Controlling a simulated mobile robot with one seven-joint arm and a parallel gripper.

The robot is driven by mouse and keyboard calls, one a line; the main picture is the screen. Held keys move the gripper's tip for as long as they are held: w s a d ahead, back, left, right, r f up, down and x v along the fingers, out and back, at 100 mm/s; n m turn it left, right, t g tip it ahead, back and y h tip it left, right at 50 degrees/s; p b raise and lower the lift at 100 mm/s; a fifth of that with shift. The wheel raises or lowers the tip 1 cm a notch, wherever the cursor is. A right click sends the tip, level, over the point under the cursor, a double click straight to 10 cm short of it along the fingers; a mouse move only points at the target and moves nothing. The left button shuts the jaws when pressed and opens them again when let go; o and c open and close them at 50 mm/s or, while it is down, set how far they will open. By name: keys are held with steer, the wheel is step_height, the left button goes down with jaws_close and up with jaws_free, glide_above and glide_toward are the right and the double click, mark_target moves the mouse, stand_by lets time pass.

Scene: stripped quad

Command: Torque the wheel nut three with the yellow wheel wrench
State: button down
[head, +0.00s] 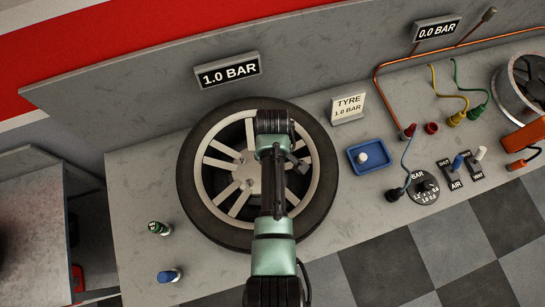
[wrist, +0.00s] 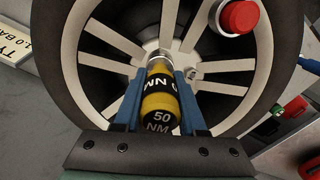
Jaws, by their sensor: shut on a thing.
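My gripper (wrist: 158,90) has blue fingers shut on the yellow wheel wrench (wrist: 159,100), marked 50 NM, in the wrist view. The wrench's silver end points at the hub of the wheel (wrist: 92,45); whether it sits on a nut or just above one I cannot tell. A bare silver nut (wrist: 194,73) shows right of the wrench. In the head view the wheel (head: 190,180) lies flat on the bench, and my arm hides the gripper, the wrench and part of the hub. No nut numbers are readable.
A red round cap (wrist: 238,17) shows over the spokes. Green-topped (head: 159,228) and blue-topped (head: 169,276) pieces stand left of the wheel. A blue tray (head: 357,163), TYRE sign (head: 348,107) and air controls (head: 424,191) lie to the right.

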steer(key=shift+r, duration=0.35)
steer(key=shift+r, duration=1.9)
steer(key=shift+w+r, duration=0.1)
steer(key=shift+r, duration=0.3)
step_height(320, 180, up, 6)
step_height(320, 180, down, 12)
steer(key=m+b, duration=0.2)
steer(key=b, duration=0.3)
steer(key=m+b, duration=0.3)
steer(key=b, duration=0.3)
steer(key=m+b, duration=0.2)
steer(key=b, duration=0.3)
steer(key=shift+w+r+m, duration=0.15)
steer(key=shift+r+m, duration=0.1)
steer(key=shift+m, duration=0.15)
steer(key=shift+s+f+m+b, duration=0.35)
steer(key=shift+f+m+b, duration=0.2)
steer(key=shift+b, duration=0.2)
